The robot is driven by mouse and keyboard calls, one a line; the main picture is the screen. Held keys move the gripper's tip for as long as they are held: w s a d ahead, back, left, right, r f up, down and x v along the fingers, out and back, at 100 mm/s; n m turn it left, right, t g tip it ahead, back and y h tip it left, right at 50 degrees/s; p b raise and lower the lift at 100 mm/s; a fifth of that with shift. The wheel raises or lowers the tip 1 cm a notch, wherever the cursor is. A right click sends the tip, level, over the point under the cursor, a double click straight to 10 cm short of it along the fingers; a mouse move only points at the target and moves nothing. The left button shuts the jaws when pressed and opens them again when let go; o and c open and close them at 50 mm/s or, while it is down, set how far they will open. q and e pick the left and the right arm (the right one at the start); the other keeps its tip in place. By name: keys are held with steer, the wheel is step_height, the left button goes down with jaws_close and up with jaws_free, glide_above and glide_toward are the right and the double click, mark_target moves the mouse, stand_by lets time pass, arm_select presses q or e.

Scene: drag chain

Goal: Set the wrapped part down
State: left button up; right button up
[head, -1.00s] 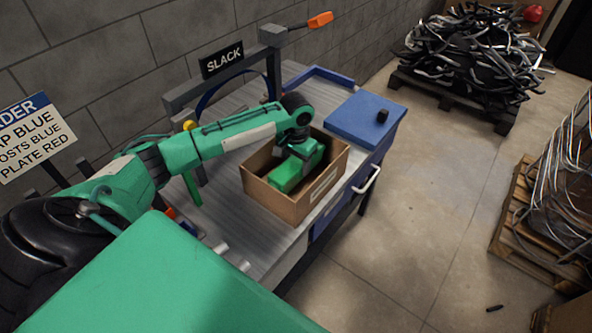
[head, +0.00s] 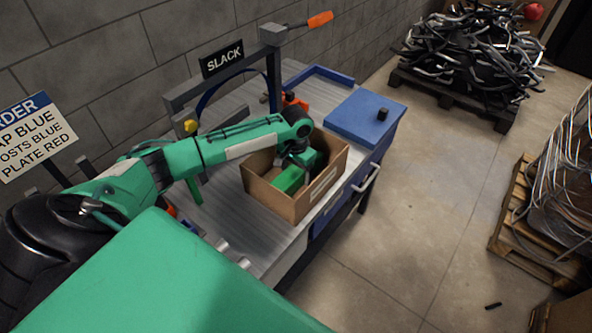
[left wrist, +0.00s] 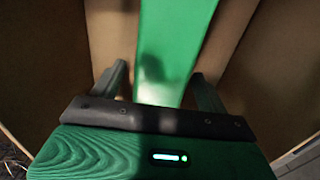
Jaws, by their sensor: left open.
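The cardboard box (head: 287,203) stands open on the metal bench. A long green part (head: 290,180), seemingly the wrapped part, lies inside it. It also shows in the left wrist view (left wrist: 165,50), running away between the fingers. My left gripper (head: 297,162) points down into the box over the green part. In the left wrist view its two fingers (left wrist: 160,82) are open, one on each side of the green part, with a gap at least on the left. The gripper hides the part's middle in the head view. My right gripper is not in view.
The box walls (left wrist: 112,30) stand close around the gripper. A blue lid-like block (head: 365,118) with a black knob is right of the box. Behind stand a grey frame with a SLACK sign (head: 222,60) and an orange-handled lever (head: 319,20). Bare bench (head: 222,208) lies left of the box.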

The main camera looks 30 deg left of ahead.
mark_target(296, 169)
arm_select(q)
step_height(296, 169, up, 12)
steer(key=b, duration=0.1)
steer(key=shift+r, duration=0.15)
stand_by(0.6)
